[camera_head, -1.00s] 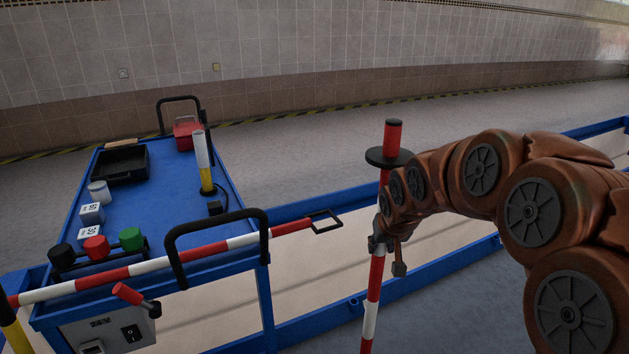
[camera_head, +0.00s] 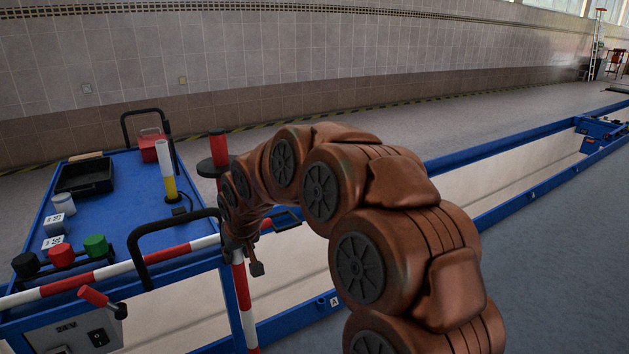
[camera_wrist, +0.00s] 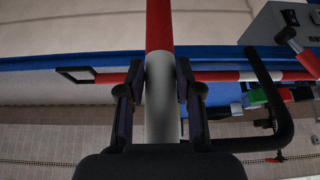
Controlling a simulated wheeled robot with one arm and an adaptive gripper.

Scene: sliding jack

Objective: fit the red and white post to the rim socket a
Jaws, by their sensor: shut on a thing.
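The red and white post (camera_head: 244,300) stands nearly upright, leaning slightly, with a black disc and red top. Its lower end runs out of the head view. My gripper (camera_head: 234,246) is shut on its shaft below the disc; the wrist view shows both fingers (camera_wrist: 160,98) on a white band of the post (camera_wrist: 161,115). A small blue socket (camera_head: 322,303) marked A sits on the near blue rim, right of the post and apart from it in the picture.
A blue trolley (camera_head: 125,205) with a black tray, coloured knobs and black handles (camera_head: 165,235) stands left, close behind the post in the picture. A red and white bar (camera_head: 115,268) crosses its front. The blue rim (camera_head: 470,228) runs right around a pale pit. Grey floor at lower right is clear.

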